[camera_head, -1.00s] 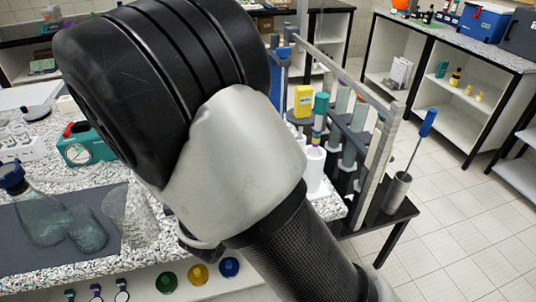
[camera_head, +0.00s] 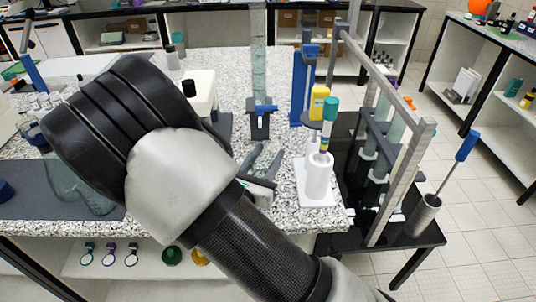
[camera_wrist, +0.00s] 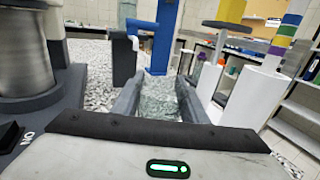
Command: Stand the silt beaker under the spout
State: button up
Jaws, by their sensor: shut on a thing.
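My gripper (camera_head: 263,160) is over the bench in the head view, its two dark fingers pointing toward the back. In the wrist view, my gripper (camera_wrist: 157,85) is shut on a clear, faintly greenish glass thing (camera_wrist: 158,106), which I take to be the silt beaker. Most of it is hidden by the fingers, and its base and contents cannot be made out. A tall glass column (camera_head: 260,60) on a dark stand with a blue tap (camera_head: 262,110) stands just beyond the fingertips. I cannot tell for sure which part is the spout.
A blue upright (camera_head: 303,80), a white cylinder holder (camera_head: 318,180) and a yellow instrument (camera_head: 319,102) stand right of the gripper. A metal rack (camera_head: 385,130) is further right. In the wrist view, a metal drum on a dark base (camera_wrist: 25,60) stands close on the left.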

jog(key=shift+w+f+b, duration=0.3)
jog(key=shift+w+b, duration=0.05)
jog(key=shift+w, duration=0.3)
jog(key=shift+w+f+b, duration=0.35)
jog(key=shift+w, duration=0.35)
jog(key=shift+w+f+b, duration=0.3)
jog(key=shift+w+b, duration=0.05)
jog(key=shift+w, duration=0.3)
jog(key=shift+w+b, duration=0.75)
jog(key=shift+w, duration=2.7)
jog(key=shift+f, duration=0.35)
jog(key=o, duration=1.1)
jog(key=shift+s, duration=0.1)
